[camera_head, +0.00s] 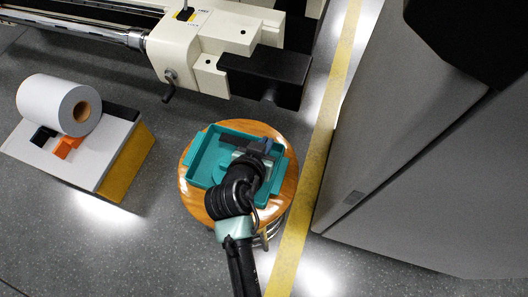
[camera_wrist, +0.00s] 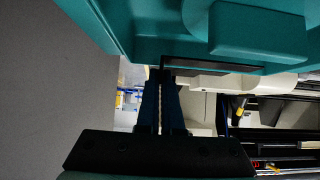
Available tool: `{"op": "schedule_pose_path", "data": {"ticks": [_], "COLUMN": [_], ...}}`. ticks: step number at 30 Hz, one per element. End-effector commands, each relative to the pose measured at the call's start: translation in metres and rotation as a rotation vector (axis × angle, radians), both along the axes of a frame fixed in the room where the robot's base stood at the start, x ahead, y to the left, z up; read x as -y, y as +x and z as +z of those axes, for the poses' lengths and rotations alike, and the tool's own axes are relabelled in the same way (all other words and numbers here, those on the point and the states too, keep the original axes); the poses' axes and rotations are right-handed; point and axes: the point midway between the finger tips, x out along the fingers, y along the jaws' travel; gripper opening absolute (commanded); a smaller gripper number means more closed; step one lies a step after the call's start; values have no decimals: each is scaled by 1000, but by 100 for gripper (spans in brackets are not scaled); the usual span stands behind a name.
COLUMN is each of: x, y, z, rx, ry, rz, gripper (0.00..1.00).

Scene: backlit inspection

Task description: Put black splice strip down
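My gripper (camera_head: 262,146) is over the right side of a teal tray (camera_head: 198,160), which sits on a round wooden stool (camera_head: 191,196). In the wrist view my gripper's two dark fingers (camera_wrist: 161,75) are nearly together, with a thin pale gap between them. A thin dark strip (camera_wrist: 215,67), seen nearly edge-on, starts at the fingertips and runs right beside the teal tray (camera_wrist: 150,45). It looks like the black splice strip, held at one end. Whether it touches the tray cannot be told. My wrist hides part of the tray in the head view.
A yellow-sided box with a white top (camera_head: 75,165) stands at left with a white roll (camera_head: 58,103), an orange item (camera_head: 67,147) and black items. A cream machine (camera_head: 200,50) is behind the stool. A large grey cabinet (camera_head: 400,130) stands right, beyond a yellow floor line (camera_head: 318,140).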

Motion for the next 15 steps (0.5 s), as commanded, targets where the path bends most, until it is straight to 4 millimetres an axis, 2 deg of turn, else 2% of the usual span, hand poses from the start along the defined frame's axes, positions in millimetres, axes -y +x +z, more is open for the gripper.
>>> {"op": "schedule_pose_path", "data": {"ticks": [1, 6, 12, 15], "x": [0, 1, 0, 0], "y": [-1, -1, 0, 0], "z": [-14, -40, -38, -37], "rx": [-3, -5, -2, -1], "ry": [-1, -1, 0, 0], "rz": [1, 0, -1, -1], "gripper": [0, 0, 0, 18]}}
